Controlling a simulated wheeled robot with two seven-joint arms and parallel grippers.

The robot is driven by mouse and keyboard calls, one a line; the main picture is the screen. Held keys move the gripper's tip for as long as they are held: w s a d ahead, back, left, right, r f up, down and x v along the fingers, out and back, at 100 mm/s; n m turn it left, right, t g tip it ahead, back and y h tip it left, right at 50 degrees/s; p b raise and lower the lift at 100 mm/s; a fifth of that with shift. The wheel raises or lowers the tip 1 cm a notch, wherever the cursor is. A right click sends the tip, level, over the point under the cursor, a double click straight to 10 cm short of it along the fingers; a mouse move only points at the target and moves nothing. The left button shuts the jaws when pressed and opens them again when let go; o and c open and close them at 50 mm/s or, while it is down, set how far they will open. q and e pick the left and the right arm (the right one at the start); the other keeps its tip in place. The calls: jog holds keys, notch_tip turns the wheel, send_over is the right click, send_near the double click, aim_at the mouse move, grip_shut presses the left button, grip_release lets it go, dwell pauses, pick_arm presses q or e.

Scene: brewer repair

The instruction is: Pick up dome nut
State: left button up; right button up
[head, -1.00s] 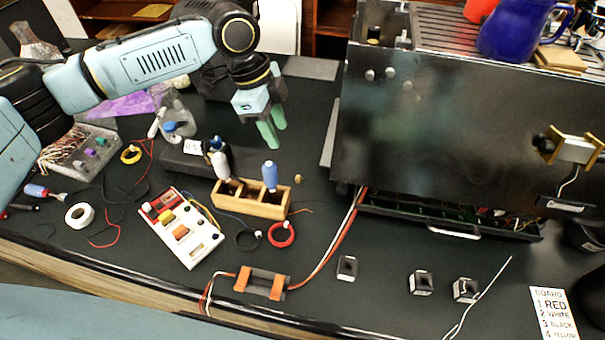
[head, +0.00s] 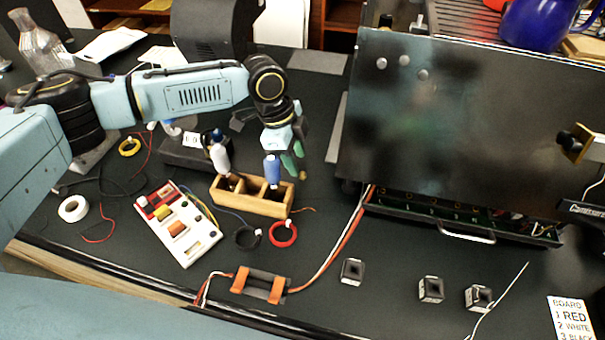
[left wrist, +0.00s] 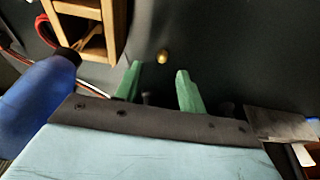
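The dome nut (left wrist: 162,57) is a small brass-coloured piece lying on the dark table; in the head view it shows just beside the fingertips (head: 303,175), right of the wooden holder. My left gripper (head: 294,165) points down over the table behind the holder's right end. In the left wrist view its green fingers (left wrist: 158,75) are apart with nothing between them, and the nut lies a little beyond their tips, roughly midway. My right gripper is not in view.
The wooden holder (head: 226,196) with a blue-handled tool (head: 272,170) and a white-handled tool (head: 219,157) stands close left of the gripper. The brewer's large metal panel (head: 450,120) stands to the right. Red and black wire rings lie in front of the holder.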

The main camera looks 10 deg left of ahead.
aim_at(302, 173)
pick_arm(q)
jog(key=x, duration=0.4)
jog(key=shift+w+f, duration=0.15)
jog(key=shift+f, duration=0.05)
grip_shut()
